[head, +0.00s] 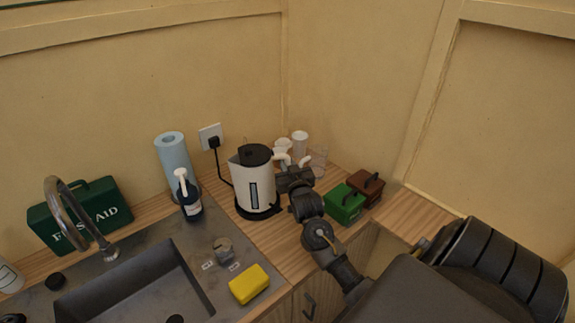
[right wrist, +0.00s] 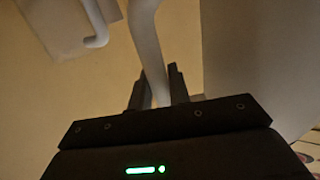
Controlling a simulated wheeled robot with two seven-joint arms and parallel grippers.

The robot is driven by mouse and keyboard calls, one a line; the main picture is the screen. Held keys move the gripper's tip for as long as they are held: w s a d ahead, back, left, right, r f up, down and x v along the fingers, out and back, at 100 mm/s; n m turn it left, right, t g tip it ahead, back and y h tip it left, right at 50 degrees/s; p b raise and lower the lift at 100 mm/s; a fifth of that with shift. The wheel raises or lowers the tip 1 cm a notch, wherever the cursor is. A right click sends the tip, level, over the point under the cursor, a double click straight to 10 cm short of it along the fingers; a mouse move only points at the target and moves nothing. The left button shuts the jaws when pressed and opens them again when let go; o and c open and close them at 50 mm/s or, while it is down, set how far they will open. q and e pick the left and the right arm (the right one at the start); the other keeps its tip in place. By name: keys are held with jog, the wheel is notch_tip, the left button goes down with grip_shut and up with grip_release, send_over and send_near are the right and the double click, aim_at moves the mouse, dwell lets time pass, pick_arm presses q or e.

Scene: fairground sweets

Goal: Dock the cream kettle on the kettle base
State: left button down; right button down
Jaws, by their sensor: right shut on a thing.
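The cream kettle (head: 252,185) has a black lid and a dark level window. It stands upright at the back corner of the counter. The black kettle base (head: 243,212) shows as a dark rim directly beneath it, with a cord to the wall socket. No gap shows between them, but I cannot tell whether the kettle is fully seated. My right gripper (head: 287,171) is at the kettle's right side. In the right wrist view, its fingers (right wrist: 156,92) are closed around the pale kettle handle (right wrist: 146,40). My left gripper is not in view.
A blue paper roll (head: 173,158) and a dark pump bottle (head: 189,200) stand left of the kettle. White cups and a glass (head: 318,162) stand behind my gripper. Green (head: 345,203) and brown (head: 367,186) boxes sit right. A sink (head: 140,290) and yellow sponge (head: 249,284) are in front.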

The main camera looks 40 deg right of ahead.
jog(key=shift+f+b, duration=0.35)
jog(key=shift+f, duration=0.1)
jog(key=c, duration=1.6)
grip_release()
jog(key=shift+s+f, duration=0.1)
jog(key=shift+f, duration=0.05)
jog(key=p+v, duration=0.5)
jog(key=v, duration=0.6)
